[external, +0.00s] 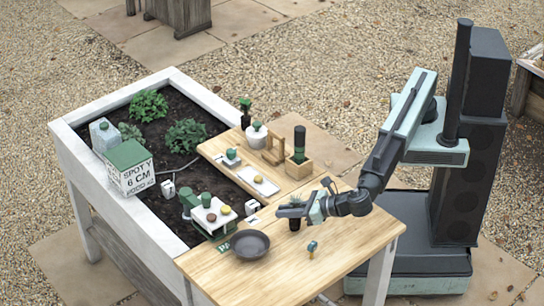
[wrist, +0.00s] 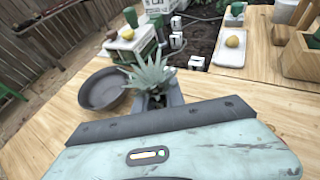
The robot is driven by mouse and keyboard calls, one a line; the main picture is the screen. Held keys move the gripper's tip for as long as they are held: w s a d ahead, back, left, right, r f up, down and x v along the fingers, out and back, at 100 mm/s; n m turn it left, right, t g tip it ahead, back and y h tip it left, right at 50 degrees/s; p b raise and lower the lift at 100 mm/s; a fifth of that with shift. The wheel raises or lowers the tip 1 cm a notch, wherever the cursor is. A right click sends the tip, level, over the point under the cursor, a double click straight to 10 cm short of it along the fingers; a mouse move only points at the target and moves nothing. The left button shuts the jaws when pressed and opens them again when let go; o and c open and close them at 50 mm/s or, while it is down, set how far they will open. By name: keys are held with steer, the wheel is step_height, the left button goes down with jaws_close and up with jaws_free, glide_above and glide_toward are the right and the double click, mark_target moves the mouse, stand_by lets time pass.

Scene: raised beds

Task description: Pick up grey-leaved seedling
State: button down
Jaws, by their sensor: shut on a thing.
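The grey-leaved seedling (wrist: 150,75) has pale, spiky, grey-green leaves and shows just beyond my gripper in the wrist view. In the external view its leaves (external: 295,202) show above a small dark pot (external: 294,224). My gripper (external: 296,211) is shut on the seedling's pot, over the wooden worktop (external: 330,250). The gripper (wrist: 155,98) also shows in the wrist view, where its body hides most of the pot. I cannot tell whether the pot touches the worktop.
A dark round dish (external: 250,244) lies left of my gripper. A small blue-and-yellow item (external: 312,247) lies on the worktop nearby. The soil bed (external: 160,150) lies left. The worktop's right front is mostly clear.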

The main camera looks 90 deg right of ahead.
steer(key=s+d+r+p, duration=0.3)
steer(key=s+d, duration=0.7)
steer(key=d, duration=0.2)
steer(key=shift+s+r, duration=0.3)
steer(key=shift+r, duration=0.05)
